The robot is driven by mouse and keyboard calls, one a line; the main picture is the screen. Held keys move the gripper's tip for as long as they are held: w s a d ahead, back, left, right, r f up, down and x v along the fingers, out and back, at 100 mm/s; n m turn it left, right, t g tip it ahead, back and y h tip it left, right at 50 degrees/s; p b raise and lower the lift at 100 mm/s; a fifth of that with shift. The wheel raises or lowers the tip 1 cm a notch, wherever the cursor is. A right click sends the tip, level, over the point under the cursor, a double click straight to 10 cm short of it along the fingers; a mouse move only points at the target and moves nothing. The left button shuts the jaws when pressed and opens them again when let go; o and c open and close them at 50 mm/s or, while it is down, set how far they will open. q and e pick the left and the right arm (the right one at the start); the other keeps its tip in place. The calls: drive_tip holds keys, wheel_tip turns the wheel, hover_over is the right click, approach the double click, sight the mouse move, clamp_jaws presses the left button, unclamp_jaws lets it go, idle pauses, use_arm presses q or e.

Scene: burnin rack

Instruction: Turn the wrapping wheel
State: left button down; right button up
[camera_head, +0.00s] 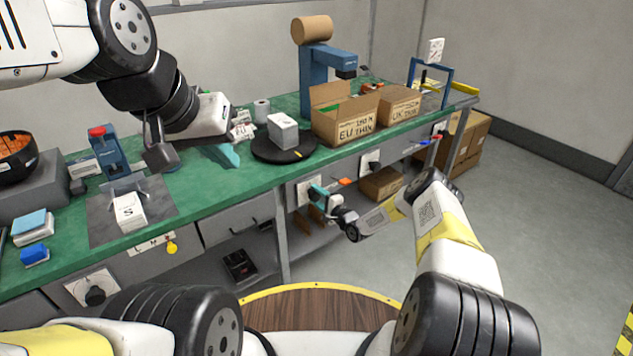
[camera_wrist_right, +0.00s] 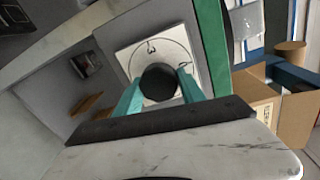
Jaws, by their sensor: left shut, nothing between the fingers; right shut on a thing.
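A black round knob (camera_wrist_right: 158,82) sits on a white dial plate (camera_wrist_right: 134,54) with a printed arc and small marks. The plate also shows on the bench front in the head view (camera_head: 298,197). My right gripper (camera_head: 314,189) reaches it from the front; its teal fingers lie on both sides of the knob and are shut on it. Above, on the green bench, a black round turntable (camera_head: 262,152) carries a white box (camera_head: 283,131). My left gripper (camera_head: 229,156) is shut and empty, above the bench left of the turntable.
Two cardboard boxes (camera_head: 345,112) (camera_head: 399,103) stand right of the turntable, before a blue stand (camera_head: 315,80) with a brown roll. A white carton (camera_head: 129,210) lies on a grey mat at the left. Other dial plates (camera_head: 92,287) (camera_head: 369,162) line the bench front.

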drive_tip(key=shift+s+f, duration=0.1)
drive_tip(key=shift+f, duration=0.1)
drive_tip(key=o, duration=1.2)
drive_tip(key=shift+o, duration=0.7)
drive_tip(key=shift+r, duration=0.1)
drive_tip(key=v, duration=0.7)
drive_tip(key=shift+s+d, duration=0.3)
drive_tip(key=shift+s, duration=0.05)
drive_tip(key=shift+r, duration=0.15)
